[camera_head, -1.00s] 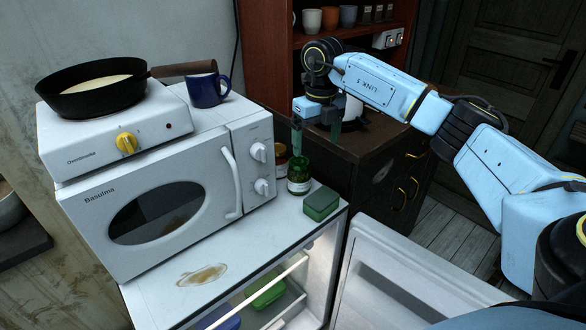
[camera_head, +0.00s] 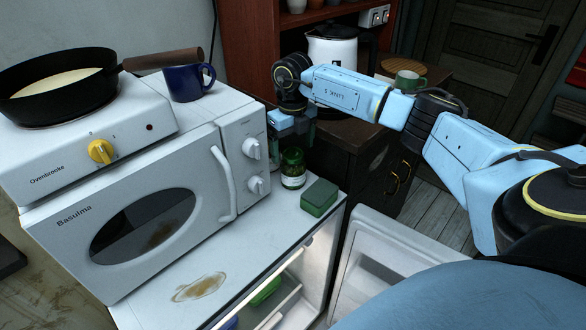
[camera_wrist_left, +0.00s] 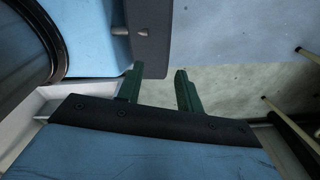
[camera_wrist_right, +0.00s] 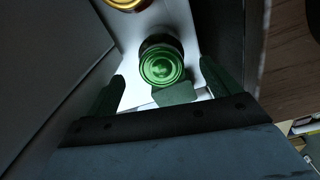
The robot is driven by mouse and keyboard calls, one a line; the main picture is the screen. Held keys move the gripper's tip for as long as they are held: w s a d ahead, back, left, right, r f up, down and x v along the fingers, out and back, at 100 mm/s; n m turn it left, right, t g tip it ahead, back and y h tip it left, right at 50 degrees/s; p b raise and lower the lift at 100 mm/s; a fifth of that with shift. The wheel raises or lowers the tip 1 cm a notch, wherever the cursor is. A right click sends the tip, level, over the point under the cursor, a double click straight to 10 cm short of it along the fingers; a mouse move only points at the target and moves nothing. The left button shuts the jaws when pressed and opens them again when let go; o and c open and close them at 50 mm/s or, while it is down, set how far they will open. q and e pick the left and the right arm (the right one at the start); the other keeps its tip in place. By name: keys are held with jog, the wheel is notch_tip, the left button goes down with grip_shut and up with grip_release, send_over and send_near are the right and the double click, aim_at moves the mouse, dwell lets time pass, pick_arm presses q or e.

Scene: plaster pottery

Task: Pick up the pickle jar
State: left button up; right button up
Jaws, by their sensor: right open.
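The pickle jar (camera_head: 293,170) is a green glass jar with a green lid and a pale label. It stands upright on the white fridge top, right of the microwave. In the right wrist view its round lid (camera_wrist_right: 162,66) shows between the fingers. My right gripper (camera_head: 290,140) is open and empty, pointing down just above and behind the jar. Its fingers (camera_wrist_right: 162,74) lie on either side of the lid in the picture; I cannot tell how far above it they are. My left gripper (camera_wrist_left: 158,82) shows only in its own wrist view, open and empty.
A green box (camera_head: 320,197) sits close to the jar's right. The white microwave (camera_head: 150,215) stands left, with a stove, pan (camera_head: 60,88) and blue mug (camera_head: 189,83) on top. A yellow-lidded jar (camera_wrist_right: 128,3) is nearby. The fridge door (camera_head: 400,260) is open.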

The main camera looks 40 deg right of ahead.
aim_at(293, 153)
notch_tip(293, 153, down, 5)
jog(key=shift+d+f, duration=0.1)
jog(key=shift+w+r, duration=0.1)
jog(key=shift+r, duration=0.1)
jog(key=c, duration=1.5)
